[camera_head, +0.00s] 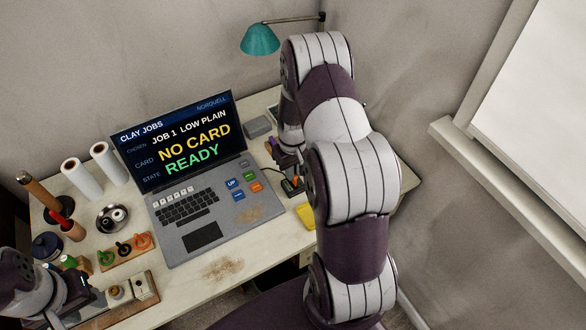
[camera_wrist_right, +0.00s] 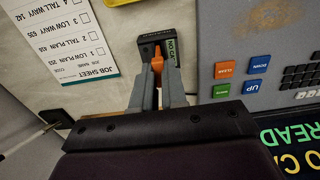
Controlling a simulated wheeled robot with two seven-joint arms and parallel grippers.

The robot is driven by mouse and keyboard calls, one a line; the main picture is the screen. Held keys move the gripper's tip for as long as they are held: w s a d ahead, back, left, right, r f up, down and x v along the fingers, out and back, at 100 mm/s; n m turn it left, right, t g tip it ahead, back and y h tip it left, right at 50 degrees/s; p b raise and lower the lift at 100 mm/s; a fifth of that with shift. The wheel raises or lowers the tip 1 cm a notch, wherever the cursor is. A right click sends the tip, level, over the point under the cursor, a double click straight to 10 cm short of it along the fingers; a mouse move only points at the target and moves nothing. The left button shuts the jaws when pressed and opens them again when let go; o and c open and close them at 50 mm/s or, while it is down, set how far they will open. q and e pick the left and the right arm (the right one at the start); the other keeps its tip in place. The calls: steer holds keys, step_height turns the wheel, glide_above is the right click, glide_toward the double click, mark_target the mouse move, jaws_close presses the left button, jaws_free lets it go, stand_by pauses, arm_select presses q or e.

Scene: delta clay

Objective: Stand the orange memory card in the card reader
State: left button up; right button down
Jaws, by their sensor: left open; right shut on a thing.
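The orange memory card (camera_wrist_right: 157,64) is between the fingertips of my right gripper (camera_wrist_right: 158,80), which is shut on it. The card's far end is at the near edge of the dark card reader (camera_wrist_right: 150,40); I cannot tell whether it is in the slot. A small panel on the reader reads "NO CA", the rest cut off. In the head view the card (camera_head: 295,181) is a small orange spot by the reader (camera_head: 288,188), with my right gripper (camera_head: 289,172) partly hidden by its arm. My left gripper (camera_head: 82,298) is open at the lower left, above the desk.
The laptop (camera_head: 190,190) beside the reader shows "NO CARD" and "READY". A job sheet (camera_wrist_right: 65,35) lies on the other side of the reader. A yellow object (camera_head: 306,215) is near the desk's front edge. Tools, rolls and stamps crowd the desk's left.

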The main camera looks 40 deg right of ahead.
steer(key=shift+f, duration=0.15)
stand_by(0.5)
steer(key=shift+f+b, duration=0.55)
steer(key=shift+f, duration=0.4)
steer(key=c, duration=0.8)
jaws_free()
step_height(320, 180, up, 7)
steer(key=p, duration=0.6)
steer(key=shift+r, duration=0.1)
